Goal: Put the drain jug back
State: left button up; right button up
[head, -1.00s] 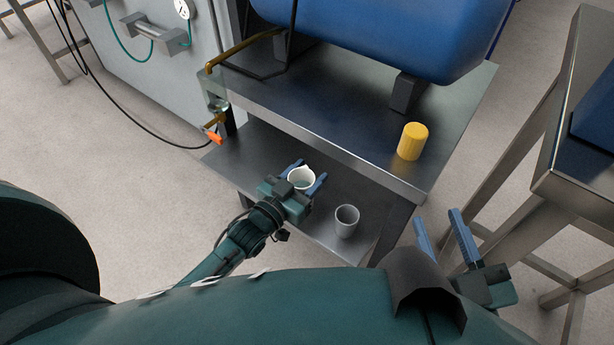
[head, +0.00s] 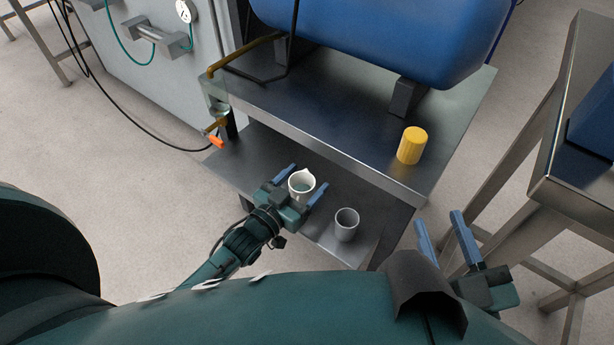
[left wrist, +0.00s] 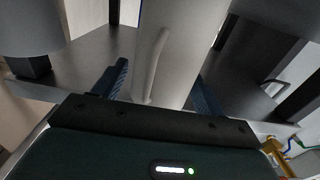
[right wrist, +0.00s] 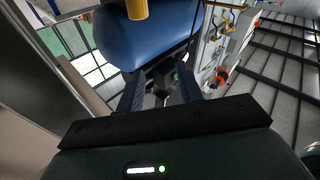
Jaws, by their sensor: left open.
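A grey cup (head: 346,226) stands on the lower shelf, right of the jug. A yellow cylinder (head: 412,146) stands on the upper shelf (head: 330,125), near a big blue tank (head: 390,35). A brass pipe with an orange-handled valve (head: 215,140) is at the left corner. A steel table (head: 575,175) stands at right.

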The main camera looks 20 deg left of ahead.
pick_arm(q)
jog(key=p+v, duration=0.2)
jog(key=v, duration=0.8)
jog(key=shift+s, duration=0.3)
jog(key=shift+a+r, duration=0.1)
jog(key=shift+a, duration=0.05)
